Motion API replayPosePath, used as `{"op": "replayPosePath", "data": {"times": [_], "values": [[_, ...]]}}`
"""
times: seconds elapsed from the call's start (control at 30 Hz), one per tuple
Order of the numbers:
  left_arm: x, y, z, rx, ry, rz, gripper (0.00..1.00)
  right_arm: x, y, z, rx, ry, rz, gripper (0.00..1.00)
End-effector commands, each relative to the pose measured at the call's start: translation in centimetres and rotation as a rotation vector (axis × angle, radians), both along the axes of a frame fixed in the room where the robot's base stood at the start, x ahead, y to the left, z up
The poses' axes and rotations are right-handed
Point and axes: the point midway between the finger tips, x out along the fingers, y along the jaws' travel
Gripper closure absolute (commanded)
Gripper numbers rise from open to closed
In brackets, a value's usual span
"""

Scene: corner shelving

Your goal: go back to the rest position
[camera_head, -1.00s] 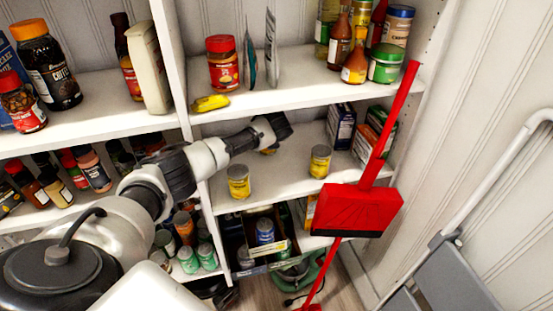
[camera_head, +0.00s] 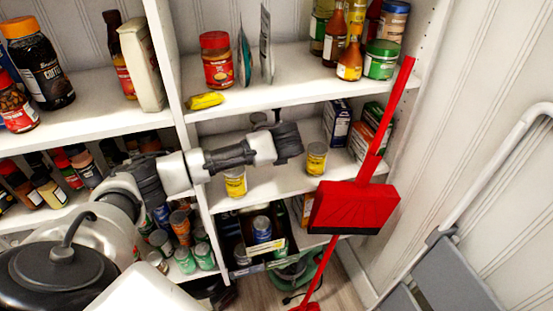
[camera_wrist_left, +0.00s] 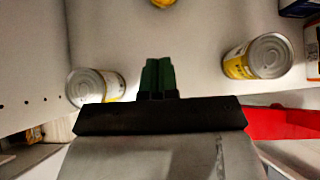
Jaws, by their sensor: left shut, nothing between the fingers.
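My left gripper (camera_head: 290,141) is in front of the middle right shelf, at the end of my arm from the left. In the left wrist view its dark green fingers (camera_wrist_left: 158,77) are together with nothing between them. A yellow can (camera_head: 235,184) stands below the arm near the shelf's front edge. Another yellow can (camera_head: 316,159) stands right of the gripper. In the left wrist view, one can (camera_wrist_left: 96,88) is left of the fingers and another (camera_wrist_left: 257,56) is right, both apart from them. My right gripper is not in view.
A red dustpan (camera_head: 355,207) with a long handle stands in front of the shelves at right. A grey folding frame (camera_head: 452,275) leans by the right wall. Jars and bottles crowd the left shelves.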

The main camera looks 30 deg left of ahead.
Motion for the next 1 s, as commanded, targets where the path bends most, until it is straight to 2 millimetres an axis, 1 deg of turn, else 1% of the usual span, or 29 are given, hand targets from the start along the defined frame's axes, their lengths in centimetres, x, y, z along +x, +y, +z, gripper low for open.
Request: {"op": "replayPosePath", "data": {"times": [0.03, 0.2, 0.47, 0.57, 0.67, 0.77, 0.8, 0.87, 0.9, 0.97, 1.0], "values": [[-0.6, -0.7, -0.1, 0.0, 0.001, -0.004, 1.0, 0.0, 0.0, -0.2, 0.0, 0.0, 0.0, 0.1], [-2.1, -2.3, 0.0, 0.001, 0.0, -0.002, 1.0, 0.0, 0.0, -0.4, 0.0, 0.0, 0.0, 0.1], [-2.6, -2.8, 0.0, 0.0, -0.001, 0.001, 1.0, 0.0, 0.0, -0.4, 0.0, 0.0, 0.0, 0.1], [-2.9, -3.4, -0.5, -0.019, -0.004, 0.002, 1.0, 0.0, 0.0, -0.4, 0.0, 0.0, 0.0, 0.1], [-4.0, -5.6, -2.1, -0.096, -0.022, 0.019, 1.0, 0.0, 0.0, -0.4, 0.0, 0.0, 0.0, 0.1], [-6.5, -9.4, -4.6, -0.252, -0.055, 0.076, 1.0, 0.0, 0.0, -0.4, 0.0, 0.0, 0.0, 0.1], [-7.8, -11.1, -5.7, -0.333, -0.07, 0.117, 1.0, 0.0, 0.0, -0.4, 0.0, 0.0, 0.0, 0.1], [-9.9, -13.3, -7.0, -0.456, -0.093, 0.193, 1.0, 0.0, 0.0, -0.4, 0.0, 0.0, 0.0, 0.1], [-11.4, -14.7, -7.7, -0.537, -0.106, 0.254, 1.0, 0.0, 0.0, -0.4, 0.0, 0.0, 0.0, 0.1], [-13.6, -16.3, -8.5, -0.654, -0.125, 0.356, 1.0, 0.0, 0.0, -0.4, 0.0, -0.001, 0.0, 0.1], [-15.0, -17.2, -8.9, -0.73, -0.135, 0.433, 1.0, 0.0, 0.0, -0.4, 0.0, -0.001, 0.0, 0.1]]}}
